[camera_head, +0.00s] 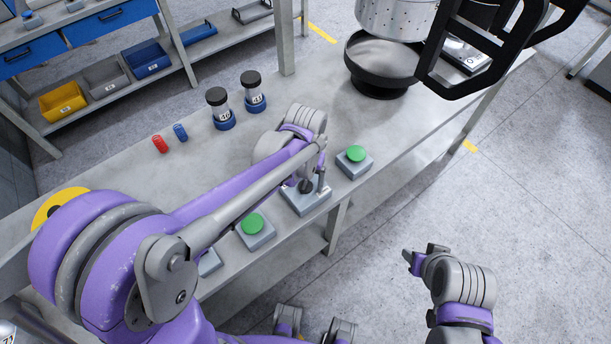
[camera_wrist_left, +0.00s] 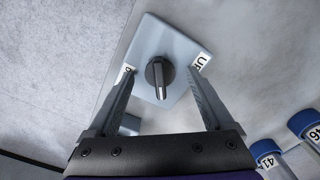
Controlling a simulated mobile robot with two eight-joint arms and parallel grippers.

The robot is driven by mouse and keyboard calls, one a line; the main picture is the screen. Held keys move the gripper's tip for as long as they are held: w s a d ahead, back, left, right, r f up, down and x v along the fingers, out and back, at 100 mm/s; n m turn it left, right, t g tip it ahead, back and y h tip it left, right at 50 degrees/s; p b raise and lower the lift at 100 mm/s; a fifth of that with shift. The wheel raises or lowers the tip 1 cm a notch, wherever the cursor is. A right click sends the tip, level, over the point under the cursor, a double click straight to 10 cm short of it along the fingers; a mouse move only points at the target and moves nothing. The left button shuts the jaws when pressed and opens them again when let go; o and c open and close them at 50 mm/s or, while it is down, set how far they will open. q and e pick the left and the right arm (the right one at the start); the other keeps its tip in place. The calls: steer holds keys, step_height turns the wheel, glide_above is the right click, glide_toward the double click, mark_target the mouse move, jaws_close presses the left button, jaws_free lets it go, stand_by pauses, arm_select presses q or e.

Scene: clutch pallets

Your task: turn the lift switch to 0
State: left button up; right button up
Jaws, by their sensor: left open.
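The lift switch is a dark knob (camera_wrist_left: 160,76) on a grey box (camera_wrist_left: 165,35). In the head view, the knob (camera_head: 306,186) and its box (camera_head: 303,203) sit near the table's front edge, partly covered by my gripper. My left gripper (camera_head: 318,170) is over the switch. In the wrist view my left gripper (camera_wrist_left: 160,85) is open, with one finger on each side of the knob and gaps to it. A label reading UP is beside the right finger; the label by the left finger is partly hidden. My right gripper (camera_head: 418,260) is off the table, its fingers unclear.
Boxes with green buttons (camera_head: 355,154) (camera_head: 253,223) flank the switch. Two capped jars (camera_head: 219,105) (camera_head: 253,90) and small red (camera_head: 159,144) and blue (camera_head: 180,132) springs stand behind my arm.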

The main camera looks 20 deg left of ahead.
mark_target(305, 182)
arm_select(q)
steer(key=shift+c, duration=0.2)
jaws_close()
steer(key=m, duration=0.6)
steer(key=shift+m, duration=0.4)
steer(key=shift+o, duration=0.2)
jaws_free()
steer(key=shift+r, duration=0.1)
step_height(305, 182, up, 11)
steer(key=p, duration=0.1)
